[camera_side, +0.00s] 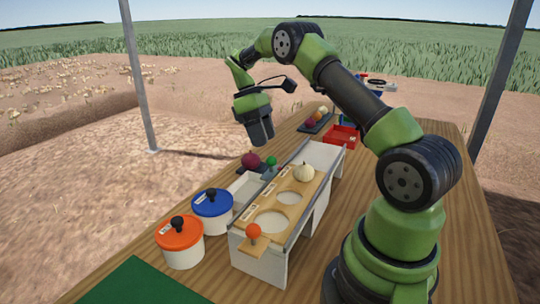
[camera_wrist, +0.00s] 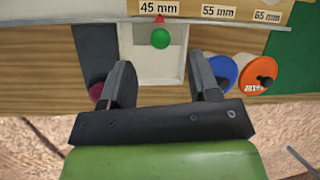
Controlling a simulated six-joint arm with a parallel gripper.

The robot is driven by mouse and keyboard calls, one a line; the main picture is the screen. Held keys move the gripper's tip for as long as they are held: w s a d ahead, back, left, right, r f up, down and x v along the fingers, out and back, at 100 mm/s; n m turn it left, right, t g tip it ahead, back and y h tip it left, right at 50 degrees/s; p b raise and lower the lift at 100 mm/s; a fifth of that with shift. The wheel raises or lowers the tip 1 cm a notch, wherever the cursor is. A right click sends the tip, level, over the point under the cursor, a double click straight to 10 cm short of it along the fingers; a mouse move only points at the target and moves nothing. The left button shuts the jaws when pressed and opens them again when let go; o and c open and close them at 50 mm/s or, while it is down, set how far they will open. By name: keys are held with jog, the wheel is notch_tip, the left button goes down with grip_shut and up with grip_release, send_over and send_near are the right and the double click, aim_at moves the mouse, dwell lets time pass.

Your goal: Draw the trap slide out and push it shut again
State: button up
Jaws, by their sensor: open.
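The wooden sizing board (camera_side: 290,186) has round holes and lies on a white stand. An orange ball knob (camera_side: 254,231) is at its near end. A green ball knob (camera_side: 271,160) is on the stand's left side; in the wrist view this green knob (camera_wrist: 160,38) is below the 45 mm label, over a white bin (camera_wrist: 155,70). I cannot tell for certain which knob belongs to the trap slide. My gripper (camera_side: 262,138) hangs above the left side of the stand, apart from both knobs. In the wrist view my gripper (camera_wrist: 163,82) is open and empty, its fingers straddling the bin in the picture.
A white onion (camera_side: 303,173) sits at the far hole. A dark red onion (camera_side: 251,160) lies left of the green knob. Blue-lidded (camera_side: 212,203) and orange-lidded (camera_side: 179,236) pots stand at the front left. A red tray (camera_side: 342,137) is behind. Wooden table (camera_side: 462,218) is clear at right.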

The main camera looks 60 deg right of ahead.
aim_at(271, 158)
jog(key=shift+x, duration=3.1)
jog(key=c, duration=0.9)
jog(key=o, duration=0.9)
jog(key=shift+r, duration=3.05)
jog(key=shift+c, duration=0.3)
